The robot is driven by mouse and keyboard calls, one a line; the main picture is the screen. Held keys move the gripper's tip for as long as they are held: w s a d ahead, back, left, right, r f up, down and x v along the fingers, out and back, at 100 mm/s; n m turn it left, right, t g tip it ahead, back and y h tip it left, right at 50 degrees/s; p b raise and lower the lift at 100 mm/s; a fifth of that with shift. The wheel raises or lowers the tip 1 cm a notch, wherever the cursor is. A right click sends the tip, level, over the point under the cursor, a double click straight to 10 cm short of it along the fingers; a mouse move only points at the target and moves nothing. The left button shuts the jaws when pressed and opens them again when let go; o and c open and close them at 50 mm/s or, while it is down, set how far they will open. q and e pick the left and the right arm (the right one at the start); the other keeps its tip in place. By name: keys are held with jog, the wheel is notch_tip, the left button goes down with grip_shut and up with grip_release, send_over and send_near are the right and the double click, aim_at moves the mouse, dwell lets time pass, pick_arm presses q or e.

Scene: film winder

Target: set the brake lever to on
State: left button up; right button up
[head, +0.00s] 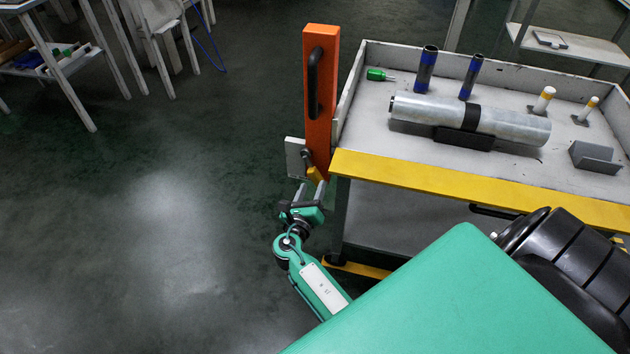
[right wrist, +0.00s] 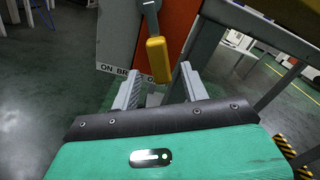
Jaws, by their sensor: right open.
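The brake lever has a yellow grip (right wrist: 158,60) on a grey arm and points down in the right wrist view. Its yellow grip (head: 314,174) also shows small at the foot of the orange post (head: 320,85) in the head view. Behind it is a pale label plate (right wrist: 118,35) with partly hidden lettering; "ON" and "BR" can be read at its lower edge. My right gripper (head: 310,191) is open just below the lever. In the right wrist view its fingers (right wrist: 162,88) stand on either side of the grip's lower end, with visible gaps. My left gripper is not in view.
The post stands at the left end of a cart with a yellow front edge (head: 480,188). On its tray are a silver roll (head: 500,124), blue-black tubes (head: 426,70), a green screwdriver (head: 376,74) and white pegs (head: 543,98). Floor left of the post is clear.

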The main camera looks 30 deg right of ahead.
aim_at(315, 181)
jog(key=shift+x, duration=2)
grip_shut()
